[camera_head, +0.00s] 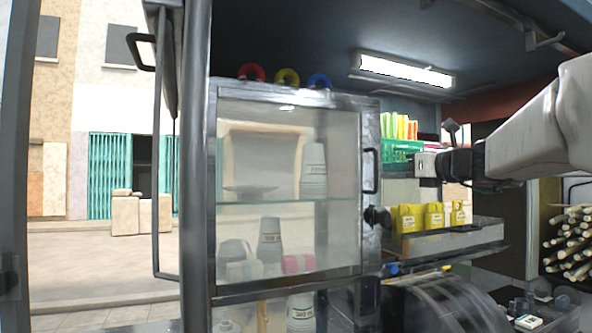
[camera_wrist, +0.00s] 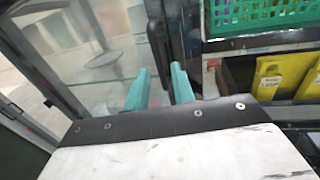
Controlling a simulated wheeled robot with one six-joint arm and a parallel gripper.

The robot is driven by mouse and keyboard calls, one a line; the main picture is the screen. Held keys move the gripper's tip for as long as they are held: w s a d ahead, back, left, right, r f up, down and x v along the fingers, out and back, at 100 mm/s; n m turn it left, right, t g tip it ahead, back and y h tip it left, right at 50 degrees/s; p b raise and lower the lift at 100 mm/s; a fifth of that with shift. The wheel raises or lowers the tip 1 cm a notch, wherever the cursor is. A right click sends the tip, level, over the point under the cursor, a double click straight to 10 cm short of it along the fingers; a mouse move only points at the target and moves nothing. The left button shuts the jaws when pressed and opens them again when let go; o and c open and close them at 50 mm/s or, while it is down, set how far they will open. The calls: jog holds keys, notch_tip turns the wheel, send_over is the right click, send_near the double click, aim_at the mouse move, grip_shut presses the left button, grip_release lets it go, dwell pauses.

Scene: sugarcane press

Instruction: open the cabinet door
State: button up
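The cabinet (camera_head: 290,93) stands in the middle of the head view with its glass door (camera_head: 342,235) shut. A dark vertical bar handle (camera_head: 370,170) is on the door's right edge. In the wrist view the dark handle (camera_wrist: 158,36) appears ahead of my fingers. My gripper (camera_wrist: 160,88) has two teal fingers set apart, with nothing visible between them. In the head view the end of my arm is to the right of the handle, and the fingertips are hard to make out there.
A green basket (camera_head: 400,146) and yellow packets (camera_head: 434,215) on a shelf are right of the cabinet. The green basket (camera_wrist: 262,22) is close on the right in the wrist view. Cups and boxes stand behind the glass. A dark post (camera_head: 196,150) is left of the door.

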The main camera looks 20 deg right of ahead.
aim_at(377, 168)
jog(key=x, duration=0.6)
jog(key=shift+w+a, duration=0.25)
grip_shut()
